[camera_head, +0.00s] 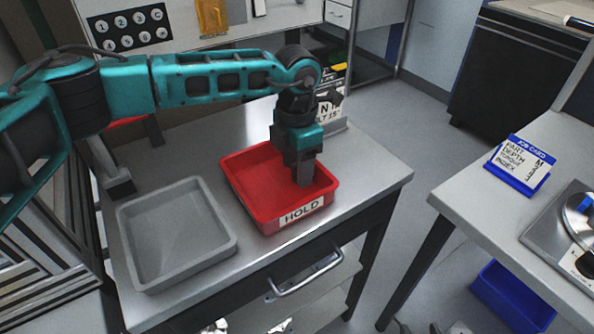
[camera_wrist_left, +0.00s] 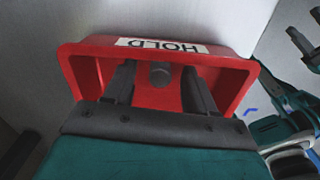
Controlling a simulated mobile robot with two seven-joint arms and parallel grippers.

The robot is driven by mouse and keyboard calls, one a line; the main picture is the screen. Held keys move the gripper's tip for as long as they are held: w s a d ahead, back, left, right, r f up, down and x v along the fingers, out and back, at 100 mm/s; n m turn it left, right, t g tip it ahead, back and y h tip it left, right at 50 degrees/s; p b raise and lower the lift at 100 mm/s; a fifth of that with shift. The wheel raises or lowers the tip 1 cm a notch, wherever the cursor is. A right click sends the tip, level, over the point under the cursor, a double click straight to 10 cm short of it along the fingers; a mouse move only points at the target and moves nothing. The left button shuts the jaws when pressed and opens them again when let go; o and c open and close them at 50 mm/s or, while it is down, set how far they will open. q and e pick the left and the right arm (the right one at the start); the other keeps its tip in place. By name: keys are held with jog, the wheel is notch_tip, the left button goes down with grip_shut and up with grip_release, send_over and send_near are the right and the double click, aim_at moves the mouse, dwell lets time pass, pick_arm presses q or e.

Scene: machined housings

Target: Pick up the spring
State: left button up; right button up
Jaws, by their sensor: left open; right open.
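A small dark round-ended part (camera_wrist_left: 161,74), which looks like the spring, is in the red HOLD tray (camera_head: 236,188). It shows in the left wrist view between my fingers; its coils are too small to make out. My left gripper (camera_head: 300,176) points down inside the tray, near its right side. In the left wrist view its two fingers (camera_wrist_left: 160,88) stand apart on either side of the part, with gaps. In the head view the gripper hides the part. My right gripper (camera_wrist_left: 304,24) shows partly at the right edge of the left wrist view, open and away from the tray.
An empty grey tray (camera_head: 130,215) sits left of the red tray on the metal bench. A sign stands behind the red tray. A second table (camera_head: 470,195) with a blue job card (camera_head: 522,165) is at right, and a blue bin (camera_head: 512,292) is below it.

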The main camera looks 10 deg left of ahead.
pick_arm(q)
jog(key=shift+c, duration=0.5)
grip_shut()
jog(key=shift+r, duration=0.1)
